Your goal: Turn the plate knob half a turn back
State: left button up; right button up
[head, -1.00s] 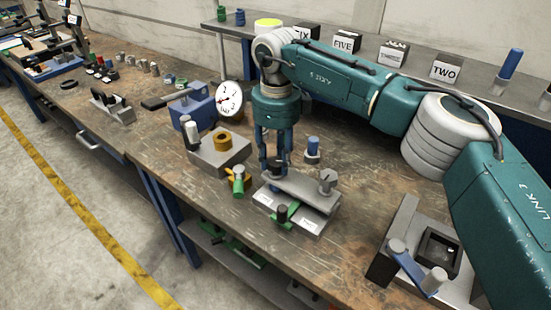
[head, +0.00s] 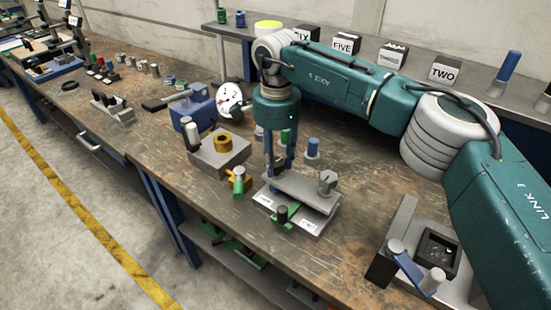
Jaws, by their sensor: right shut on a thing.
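The plate device (head: 318,203) is a grey metal plate over a labelled base, near the middle of the bench. My right gripper (head: 279,164) points straight down at the plate's far-left end. It is shut on the plate knob, which is mostly hidden between and below the fingers. A grey round post (head: 327,182) stands at the plate's right end. A small dark knob with a green base (head: 283,213) sits at the front edge. My left gripper is not in view.
A blue peg (head: 312,148) stands close behind the gripper. A grey block with a brass ring (head: 222,142) and a white dial (head: 229,98) are to the left. A grey fixture with a dark square recess (head: 438,249) is at right front. Bare bench lies between.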

aim_at(279, 160)
jog(key=shift+d+f+n, duration=0.25)
jog(key=shift+f+n, duration=0.1)
jog(key=shift+n, duration=0.15)
jog(key=o, duration=1.1)
jog(key=shift+o, duration=0.3)
jog(key=shift+w+d, duration=0.15)
jog(key=shift+w, duration=0.05)
jog(key=shift+a+r, duration=0.2)
jog(key=shift+r, duration=0.4)
notch_tip(279, 160, up, 11)
jog(key=shift+d, duration=0.15)
